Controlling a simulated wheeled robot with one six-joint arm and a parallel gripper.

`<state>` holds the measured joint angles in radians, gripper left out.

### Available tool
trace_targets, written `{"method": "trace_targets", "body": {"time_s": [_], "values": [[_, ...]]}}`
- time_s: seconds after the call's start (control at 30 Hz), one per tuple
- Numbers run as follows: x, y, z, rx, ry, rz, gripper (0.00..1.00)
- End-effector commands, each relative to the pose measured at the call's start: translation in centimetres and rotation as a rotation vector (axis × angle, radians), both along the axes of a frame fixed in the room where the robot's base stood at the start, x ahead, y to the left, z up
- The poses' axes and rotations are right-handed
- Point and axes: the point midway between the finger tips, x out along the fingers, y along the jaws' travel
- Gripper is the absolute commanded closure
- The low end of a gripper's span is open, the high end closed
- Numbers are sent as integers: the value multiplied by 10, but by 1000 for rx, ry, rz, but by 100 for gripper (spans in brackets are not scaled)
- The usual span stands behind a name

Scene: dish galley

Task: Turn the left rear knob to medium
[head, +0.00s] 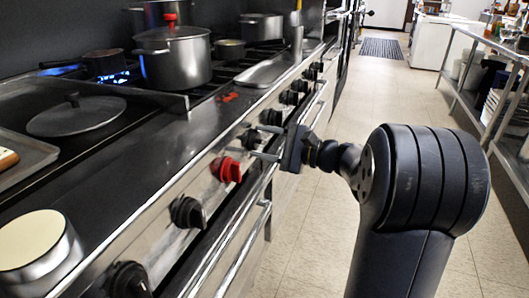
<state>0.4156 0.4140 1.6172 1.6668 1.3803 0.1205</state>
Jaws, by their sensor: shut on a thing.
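A row of knobs runs along the steel front panel of the range in the head view. My gripper (258,142) reaches in from the right, and its two fingers are around a black knob (250,138) just beyond a red knob (227,170). The gripper is shut on this black knob. The fingers cover part of it, so I cannot read its pointer or any marking. Nearer me are two more black knobs (187,212). I cannot tell from labels which knob is the left rear one.
A steel handle rail (232,262) runs below the knobs. On the range stand a large lidded pot (175,62), a small pan (104,62) over a blue flame and a cream-topped round container (35,245). The tiled aisle floor (375,90) is clear; a steel rack (480,100) stands right.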

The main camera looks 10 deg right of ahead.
Motion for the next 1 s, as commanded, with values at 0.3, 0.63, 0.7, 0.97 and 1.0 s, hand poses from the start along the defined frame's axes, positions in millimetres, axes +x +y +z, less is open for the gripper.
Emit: {"method": "trace_targets", "body": {"time_s": [0.3, 0.63, 0.7, 0.97, 1.0], "values": [[-1, 0, -4, -104, -142, 1, 76], [0, 0, -2, -141, -193, 1, 76], [-1, 1, -2, -144, -195, 1, 76], [-1, 1, -2, -143, -194, 1, 76], [-1, 1, -2, -143, -194, 1, 76]]}}
